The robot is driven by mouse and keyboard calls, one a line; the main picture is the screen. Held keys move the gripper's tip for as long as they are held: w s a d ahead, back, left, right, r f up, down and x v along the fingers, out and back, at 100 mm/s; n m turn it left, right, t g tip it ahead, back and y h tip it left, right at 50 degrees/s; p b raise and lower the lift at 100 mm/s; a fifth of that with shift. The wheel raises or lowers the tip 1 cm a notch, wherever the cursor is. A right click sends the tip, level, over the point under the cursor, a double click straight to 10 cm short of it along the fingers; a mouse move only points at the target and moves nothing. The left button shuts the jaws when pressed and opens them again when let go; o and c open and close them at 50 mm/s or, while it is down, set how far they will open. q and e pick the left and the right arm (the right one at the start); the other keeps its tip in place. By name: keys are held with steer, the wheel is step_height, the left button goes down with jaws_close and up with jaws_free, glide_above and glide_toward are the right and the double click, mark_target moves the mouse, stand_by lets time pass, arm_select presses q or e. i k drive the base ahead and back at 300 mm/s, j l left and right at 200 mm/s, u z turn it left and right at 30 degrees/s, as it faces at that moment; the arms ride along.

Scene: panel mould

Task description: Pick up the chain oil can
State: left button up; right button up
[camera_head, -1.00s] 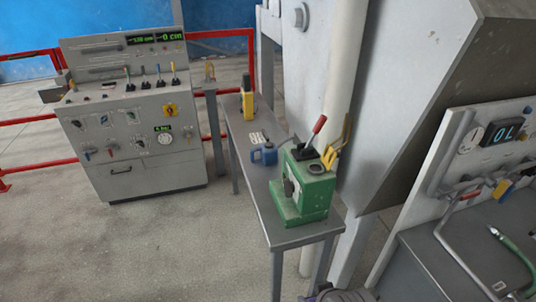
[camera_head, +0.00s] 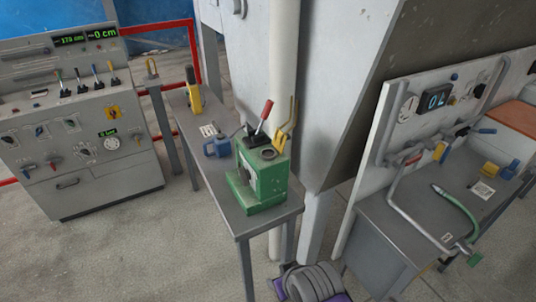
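A small blue can with a spout and handle (camera_head: 217,148), which looks like the oil can, stands upright on a narrow grey bench (camera_head: 217,196). It is behind and left of a green machine (camera_head: 262,178) on the same bench. No label can be read on it at this size. Neither of my grippers is in view.
A yellow tool (camera_head: 194,91) and a white tag (camera_head: 208,130) are farther back on the bench. A control console (camera_head: 75,130) stands left, and a second workbench (camera_head: 385,245) with a gauge panel right. A grey and purple coiled object (camera_head: 314,283) lies low in front. Floor at front left is clear.

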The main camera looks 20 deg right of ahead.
mark_target(222, 143)
steer(key=i+j, duration=0.5)
steer(key=i, duration=0.15)
steer(key=i+j, duration=0.45)
steer(key=i, duration=0.2)
